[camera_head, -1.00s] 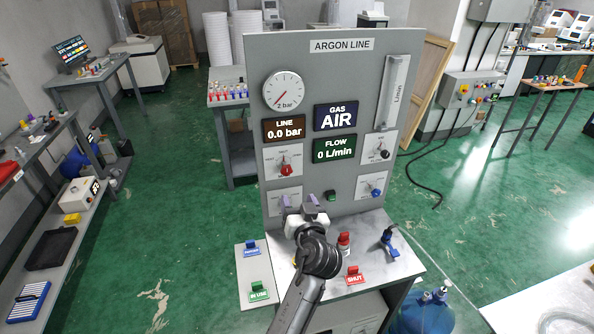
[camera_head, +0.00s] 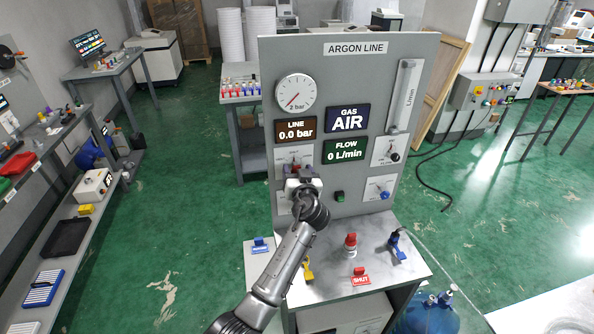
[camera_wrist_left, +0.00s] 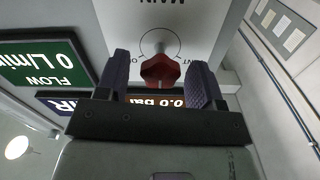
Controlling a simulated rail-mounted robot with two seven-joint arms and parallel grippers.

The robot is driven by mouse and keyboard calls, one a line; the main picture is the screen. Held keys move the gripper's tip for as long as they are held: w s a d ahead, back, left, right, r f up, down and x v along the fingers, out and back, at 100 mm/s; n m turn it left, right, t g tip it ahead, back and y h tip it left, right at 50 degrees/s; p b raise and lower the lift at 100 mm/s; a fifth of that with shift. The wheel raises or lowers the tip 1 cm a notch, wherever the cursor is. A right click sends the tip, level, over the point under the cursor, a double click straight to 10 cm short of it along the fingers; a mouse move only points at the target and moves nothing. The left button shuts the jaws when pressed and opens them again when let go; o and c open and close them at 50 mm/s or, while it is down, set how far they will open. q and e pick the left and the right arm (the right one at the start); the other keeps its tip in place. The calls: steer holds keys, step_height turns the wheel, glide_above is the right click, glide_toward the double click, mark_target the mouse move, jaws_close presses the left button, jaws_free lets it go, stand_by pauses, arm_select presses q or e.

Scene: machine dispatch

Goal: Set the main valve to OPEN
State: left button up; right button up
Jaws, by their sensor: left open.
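The main valve is a red knob (camera_wrist_left: 160,70) on a white plate (camera_wrist_left: 165,22) marked MAIN, which appears upside down in the left wrist view. My left gripper (camera_wrist_left: 161,74) is open, with one dark finger on each side of the knob. Gaps show between the fingers and the knob, and I cannot tell how deep the fingers reach. In the head view my left gripper (camera_head: 302,172) is in front of this valve on the grey panel (camera_head: 345,65) and hides most of it. My right gripper is not in view.
The panel reads LINE 0.0 bar (camera_head: 296,130), GAS AIR (camera_head: 348,117) and FLOW 0 L/min (camera_head: 346,150). A black knob (camera_head: 394,157) and a blue knob (camera_head: 384,194) are at right. Below, the bench (camera_head: 330,290) carries a red SHUT tag (camera_head: 361,278) and small items.

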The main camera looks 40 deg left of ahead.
arm_select(q)
steer(key=shift+w+a, duration=0.15)
steer(key=shift+a, duration=0.05)
steer(key=c, duration=0.9)
